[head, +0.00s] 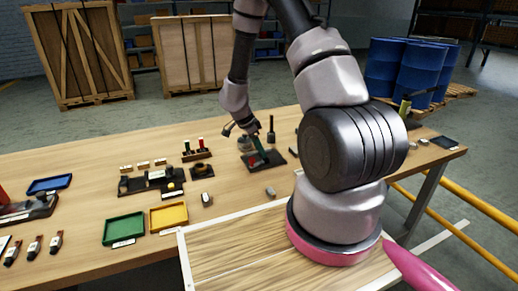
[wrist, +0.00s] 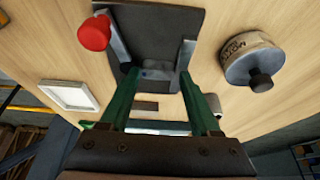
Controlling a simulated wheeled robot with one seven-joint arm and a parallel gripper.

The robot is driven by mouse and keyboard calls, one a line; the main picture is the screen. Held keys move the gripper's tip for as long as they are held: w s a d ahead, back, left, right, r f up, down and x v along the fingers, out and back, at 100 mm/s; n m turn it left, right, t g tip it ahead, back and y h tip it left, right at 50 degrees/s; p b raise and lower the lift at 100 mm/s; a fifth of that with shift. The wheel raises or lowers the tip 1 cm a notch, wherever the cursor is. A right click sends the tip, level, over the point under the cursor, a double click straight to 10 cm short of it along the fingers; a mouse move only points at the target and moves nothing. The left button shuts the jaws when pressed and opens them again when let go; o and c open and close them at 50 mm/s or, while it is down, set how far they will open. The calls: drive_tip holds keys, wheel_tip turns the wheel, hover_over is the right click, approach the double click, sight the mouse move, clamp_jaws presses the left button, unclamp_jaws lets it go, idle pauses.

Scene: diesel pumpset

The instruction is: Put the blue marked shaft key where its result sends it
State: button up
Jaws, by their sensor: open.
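My gripper (head: 261,145) is over a dark fixture (head: 278,157) near the middle of the bench. In the wrist view its two green fingers (wrist: 159,76) are apart and reach to the fixture's dark plate (wrist: 160,20), between two grey metal uprights. A red knob (wrist: 94,33) stands left of them. A small dark bluish patch (wrist: 152,74) shows between the fingertips; I cannot tell whether it is the blue marked shaft key. Nothing is clearly gripped. A green tray (head: 123,229), a yellow tray (head: 169,217) and a blue tray (head: 50,184) lie to the left.
A round labelled part with a dark knob (wrist: 251,65) stands beside the fixture. A rack with red and green pegs (head: 197,150) and a dark block assembly (head: 151,182) stand left of it. Several red-marked pieces (head: 34,246) lie at the left front.

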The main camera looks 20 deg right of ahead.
drive_tip(key=shift+s+f, duration=0.3)
drive_tip(key=shift+s, duration=0.15)
drive_tip(key=shift+w+r, duration=0.1)
drive_tip(key=shift+r, duration=0.2)
drive_tip(key=w+a+r+n+t+y, duration=0.1)
drive_tip(key=w+a+r+t, duration=0.15)
drive_tip(key=r, duration=0.65)
drive_tip(key=w+a+r+n+t, duration=0.1)
drive_tip(key=w+r+t, duration=0.15)
drive_tip(key=r, duration=0.65)
drive_tip(key=w+a+r+n+t+y, duration=0.1)
drive_tip(key=w+a+r+t, duration=0.15)
drive_tip(key=r, duration=0.75)
drive_tip(key=s+a+r+n+t+y, duration=0.2)
drive_tip(key=r, duration=0.4)
drive_tip(key=s+a+r+n+t+y, duration=0.2)
drive_tip(key=a+r+n, duration=0.1)
drive_tip(key=r, duration=0.3)
drive_tip(key=s+a+r+n+g+y, duration=0.2)
drive_tip(key=s+r+n, duration=0.2)
drive_tip(key=s, duration=0.8)
drive_tip(key=s+d+f+n+g, duration=0.1)
drive_tip(key=s+d, duration=0.1)
drive_tip(key=s, duration=0.4)
drive_tip(key=s+d+f+g+h, duration=0.1)
drive_tip(key=s+d, duration=0.2)
drive_tip(key=s, duration=0.4)
drive_tip(key=shift+f+n, duration=0.25)
drive_tip(key=shift+n, duration=0.15)
